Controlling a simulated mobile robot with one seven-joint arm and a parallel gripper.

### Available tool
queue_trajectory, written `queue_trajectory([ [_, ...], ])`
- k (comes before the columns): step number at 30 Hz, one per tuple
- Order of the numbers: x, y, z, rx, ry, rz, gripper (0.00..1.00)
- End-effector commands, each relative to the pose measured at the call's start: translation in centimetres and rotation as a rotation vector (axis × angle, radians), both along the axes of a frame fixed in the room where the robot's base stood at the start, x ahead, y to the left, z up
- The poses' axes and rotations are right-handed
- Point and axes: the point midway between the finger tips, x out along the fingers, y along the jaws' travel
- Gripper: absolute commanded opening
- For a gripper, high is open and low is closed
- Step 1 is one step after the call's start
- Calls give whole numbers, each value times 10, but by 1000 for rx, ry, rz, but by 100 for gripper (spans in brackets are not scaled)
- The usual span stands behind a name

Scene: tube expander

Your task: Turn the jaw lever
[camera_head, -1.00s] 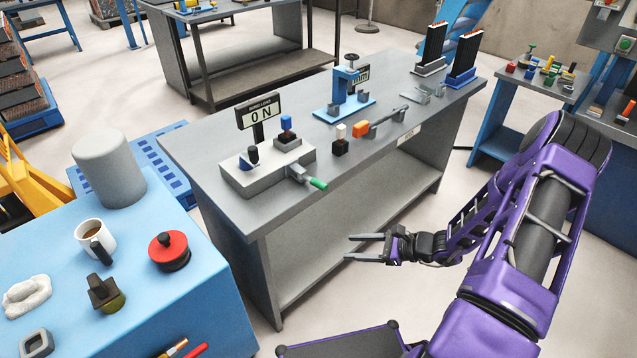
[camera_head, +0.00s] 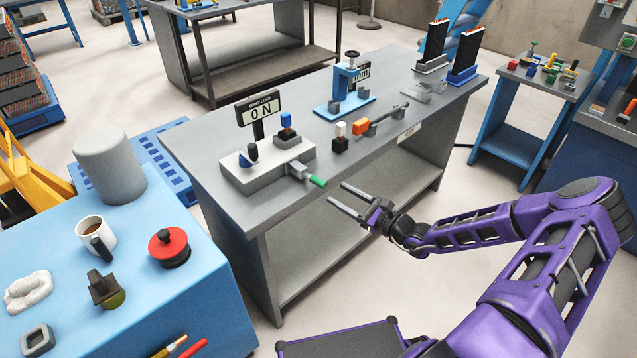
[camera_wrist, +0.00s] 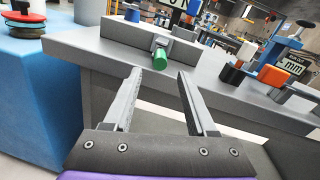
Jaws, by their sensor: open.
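A lever with a green grip (camera_head: 318,182) sticks out from the front of a grey fixture block (camera_head: 243,180) on the grey bench; I take it as the jaw lever. In the wrist view the green grip (camera_wrist: 160,58) points toward me, just beyond and between the fingertips. My gripper (camera_head: 337,190) is open and empty, in front of the bench's front edge, to the right of the green grip and apart from it. Its two fingers also show in the wrist view (camera_wrist: 160,72).
A "0 N" display (camera_head: 260,110) stands behind the fixture block. To the right on the bench (camera_head: 205,185) are a white-topped black switch (camera_head: 340,140), an orange-handled tool (camera_head: 362,127) and a blue press (camera_head: 343,85). A blue table (camera_head: 140,315) stands at the left.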

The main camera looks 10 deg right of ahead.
Motion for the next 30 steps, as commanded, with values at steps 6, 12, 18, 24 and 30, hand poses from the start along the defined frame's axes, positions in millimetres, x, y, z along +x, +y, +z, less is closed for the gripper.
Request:
queue_trajectory([
  [6, 37, 29, -1, 2, -1, 2, 57],
  [12, 60, 46, -1, 0, 0, 2, 57],
  [18, 68, 51, -1, -1, 1, 1, 57],
  [24, 68, 52, 0, -1, 1, 1, 57],
  [30, 68, 51, 0, -1, 1, 1, 28],
])
